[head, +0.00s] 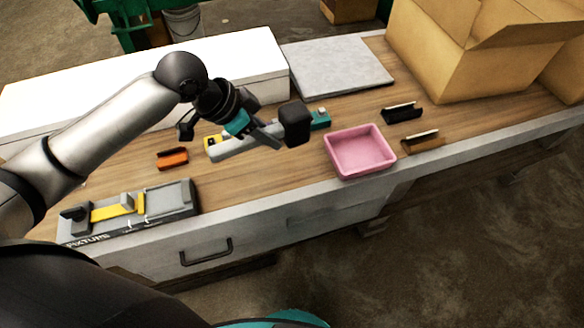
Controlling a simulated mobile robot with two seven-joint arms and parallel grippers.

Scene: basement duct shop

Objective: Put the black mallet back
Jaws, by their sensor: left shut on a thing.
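The black mallet has a black block head (294,123) and a light grey handle (238,146). My left gripper (262,134) is shut on the handle close to the head. The mallet looks held above the workbench (290,172), its head pointing right and its handle end to the left. A black holder (402,113) stands empty on the bench at the right, apart from the mallet. My right gripper is not in view.
A pink tray (360,172) lies right of the mallet, with a brown holder (422,143) beyond it. An orange holder (172,158) and a grey fixture (170,199) are at left. Cardboard boxes (480,65) and a grey slab (338,67) stand behind. A teal object (320,120) is partly hidden.

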